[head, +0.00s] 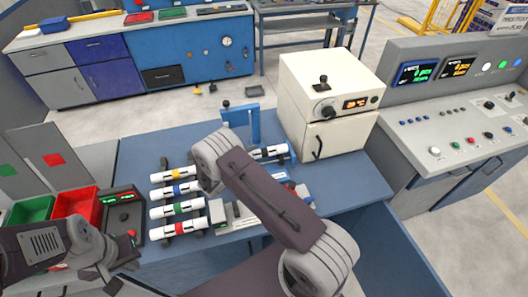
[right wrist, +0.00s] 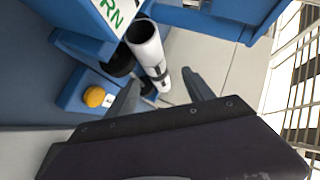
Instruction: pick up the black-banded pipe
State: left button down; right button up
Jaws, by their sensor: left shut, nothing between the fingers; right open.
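A white pipe with dark bands (right wrist: 148,50) shows in the right wrist view, its open end toward the top. It lies beside a blue fixture (right wrist: 80,45). My right gripper (right wrist: 160,88) is open, its fingers on either side of the pipe's lower end; I cannot tell whether they touch it. In the head view my right arm hides this gripper. A white pipe with dark markings (head: 270,152) shows just past that arm; I cannot tell if it is the same pipe. My left gripper (head: 112,284) is shut and empty at the lower left.
Several white pipes with coloured bands, such as the yellow-banded one (head: 174,173), lie on a rack on the blue bench. A cream oven-like box (head: 325,105) stands behind right. Red (head: 75,204) and green bins are at left. A yellow button (right wrist: 95,97) sits near the right gripper.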

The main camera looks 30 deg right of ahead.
aim_at(259, 155)
jog(key=x, duration=0.2)
jog(key=p+x, duration=0.1)
jog(key=x, duration=0.2)
jog(key=shift+f, duration=0.4)
jog(key=shift+a, duration=0.1)
grip_shut()
jog(key=shift+r, duration=0.1)
notch_tip(259, 155, up, 10)
